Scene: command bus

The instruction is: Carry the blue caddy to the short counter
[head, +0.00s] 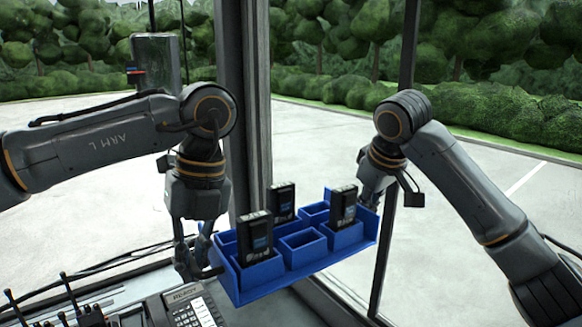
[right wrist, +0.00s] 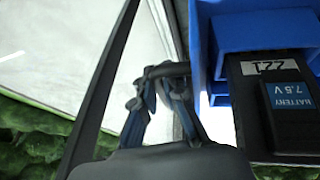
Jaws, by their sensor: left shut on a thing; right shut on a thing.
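The blue caddy (head: 308,270) is in the middle of the head view, held up between my two grippers and tilted in the picture. Dark battery packs stand in several of its compartments, among them one at the front left (head: 255,237), one behind (head: 281,202) and one at the right (head: 343,205). Other compartments are empty. My left gripper (head: 203,262) is shut on the caddy's left end. My right gripper (head: 368,198) is shut on its right end, its tips partly hidden. The right wrist view shows this gripper (right wrist: 165,85) beside the caddy's blue wall (right wrist: 240,30) and a labelled battery (right wrist: 292,95).
A desk phone (head: 193,308) and several radios with antennas (head: 90,315) are below the caddy at lower left. A dark window post (head: 247,90) rises behind the caddy, another (head: 393,170) at its right. Outside are pavement and hedges.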

